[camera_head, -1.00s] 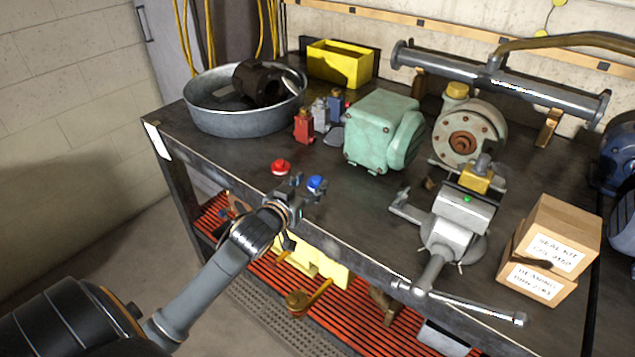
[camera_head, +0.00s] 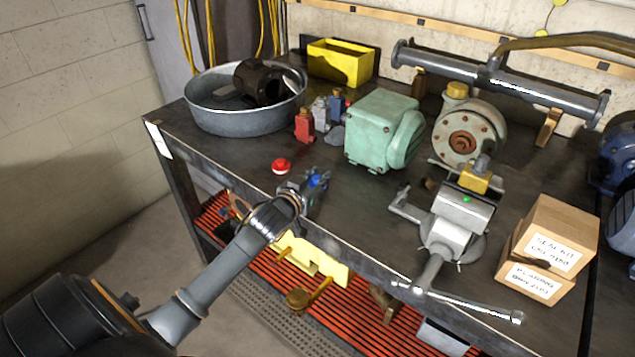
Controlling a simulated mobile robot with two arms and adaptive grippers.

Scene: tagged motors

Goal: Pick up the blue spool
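The blue spool (camera_head: 315,180) is on the bench top near the front edge, partly hidden by my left gripper. My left gripper (camera_head: 314,187) comes in from the lower left, and its fingers are around or right beside the spool. The picture is too small to tell whether the fingers touch it or how far they are closed. My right gripper is not in view.
The dark bench (camera_head: 352,208) holds a metal basin (camera_head: 225,122), small red and blue bottles, a green motor (camera_head: 375,131), a vise (camera_head: 457,215) and cardboard boxes (camera_head: 548,245). A yellow bin (camera_head: 340,66) stands at the back. The bench is bare between the red spool and the green motor.

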